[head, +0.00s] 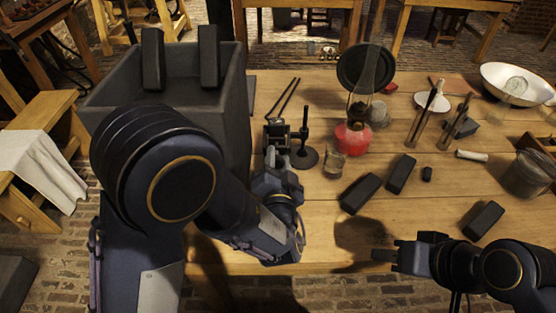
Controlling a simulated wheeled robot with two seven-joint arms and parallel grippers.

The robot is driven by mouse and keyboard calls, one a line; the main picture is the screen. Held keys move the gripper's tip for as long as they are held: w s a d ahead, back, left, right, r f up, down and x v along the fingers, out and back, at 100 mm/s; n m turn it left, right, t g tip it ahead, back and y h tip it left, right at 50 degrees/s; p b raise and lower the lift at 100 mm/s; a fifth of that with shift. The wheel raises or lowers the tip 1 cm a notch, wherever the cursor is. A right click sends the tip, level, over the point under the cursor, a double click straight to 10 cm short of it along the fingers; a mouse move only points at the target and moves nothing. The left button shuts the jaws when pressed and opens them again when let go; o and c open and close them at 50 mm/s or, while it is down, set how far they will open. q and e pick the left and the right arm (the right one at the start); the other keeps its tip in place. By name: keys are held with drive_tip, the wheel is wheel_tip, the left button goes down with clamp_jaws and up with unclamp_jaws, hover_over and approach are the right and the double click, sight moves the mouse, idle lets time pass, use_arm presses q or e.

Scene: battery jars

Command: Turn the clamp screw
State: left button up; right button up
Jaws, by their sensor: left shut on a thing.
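A small dark metal clamp (278,133) stands on the wooden table, left of a dark upright rod on a round base (304,155). My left gripper (272,160) reaches away from me to the near side of the clamp. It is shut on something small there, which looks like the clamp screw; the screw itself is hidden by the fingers. My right gripper (382,255) is over the table's front edge at the right, pointing left and apart from everything on the table. Its finger gap is too unclear to read.
A large grey box (235,110) stands to the left behind my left arm. A glass cup (334,164), a red lamp (352,138) and several dark blocks (360,194) lie right of the clamp. The front middle of the table is clear.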

use_arm(q)
drive_tip(key=m+b, duration=0.1)
drive_tip(key=b, duration=0.1)
drive_tip(key=m+b, duration=0.2)
drive_tip(key=shift+f, duration=0.3)
drive_tip(key=m+b, duration=0.2)
drive_tip(key=m, duration=0.1)
drive_tip(key=m+b, duration=0.2)
drive_tip(key=m, duration=0.1)
drive_tip(key=m+b, duration=0.2)
drive_tip(key=m, duration=0.7)
drive_tip(key=shift+m, duration=0.4)
drive_tip(key=m, duration=0.4)
drive_tip(key=shift+m, duration=0.3)
drive_tip(key=m+p, duration=0.2)
drive_tip(key=m, duration=0.2)
drive_tip(key=shift+a+m, duration=0.1)
drive_tip(key=shift+m, duration=0.2)
drive_tip(key=m+p, duration=0.3)
drive_tip(key=m, duration=0.2)
drive_tip(key=shift+a+p, duration=0.1)
drive_tip(key=shift+p, duration=0.3)
drive_tip(key=shift+m+p, duration=1.45)
drive_tip(key=shift+m, duration=0.75)
